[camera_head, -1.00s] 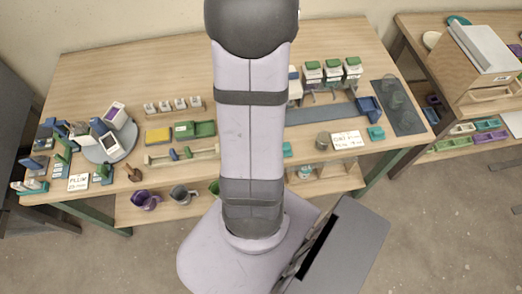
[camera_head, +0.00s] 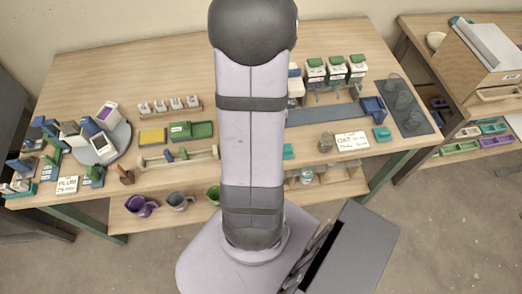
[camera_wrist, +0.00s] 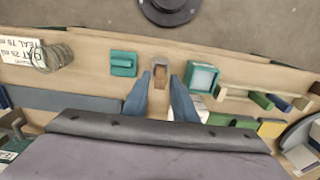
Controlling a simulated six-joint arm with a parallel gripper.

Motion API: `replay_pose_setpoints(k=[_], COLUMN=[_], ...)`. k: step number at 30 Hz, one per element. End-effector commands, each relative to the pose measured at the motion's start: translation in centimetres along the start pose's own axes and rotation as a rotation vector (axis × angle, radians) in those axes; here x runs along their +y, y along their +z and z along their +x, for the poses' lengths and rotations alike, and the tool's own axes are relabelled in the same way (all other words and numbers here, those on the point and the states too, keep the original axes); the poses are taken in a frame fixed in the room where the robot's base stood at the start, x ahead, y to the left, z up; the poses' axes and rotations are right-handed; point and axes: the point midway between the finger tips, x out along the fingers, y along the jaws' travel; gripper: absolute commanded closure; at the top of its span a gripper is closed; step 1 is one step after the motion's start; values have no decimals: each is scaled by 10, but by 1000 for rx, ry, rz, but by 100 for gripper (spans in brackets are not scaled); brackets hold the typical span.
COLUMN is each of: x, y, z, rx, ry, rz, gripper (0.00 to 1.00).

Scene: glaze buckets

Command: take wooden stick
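In the wrist view the two blue fingers of my gripper (camera_wrist: 160,83) are apart. A small brown wooden piece (camera_wrist: 160,73) shows in the gap at their tips, seen nearly end-on. I cannot tell whether it is a wooden stick, and no finger is clearly touching it. In the head view my own arm hides the gripper and this piece. A wooden rack (camera_wrist: 234,93) with short green, blue and tan pieces lies to the right in the wrist view. It also shows left of my arm in the head view (camera_head: 150,163).
A teal block (camera_wrist: 123,63) and a teal-rimmed box (camera_wrist: 202,77) flank the gap between the fingers. Purple (camera_head: 141,205) and grey (camera_head: 180,200) cups stand on the lower front shelf. The back left of the table is mostly clear.

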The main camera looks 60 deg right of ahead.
Motion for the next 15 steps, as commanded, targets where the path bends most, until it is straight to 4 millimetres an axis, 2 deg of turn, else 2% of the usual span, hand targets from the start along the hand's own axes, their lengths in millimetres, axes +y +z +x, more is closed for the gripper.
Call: replay_pose_setpoints(k=[2,3,5,15], x=[0,0,0,0], y=[0,0,0,0], z=[0,0,0,-6], rx=[0,0,0,1], ry=[0,0,0,0], rz=[0,0,0,0], gripper=[77,87,100,100])
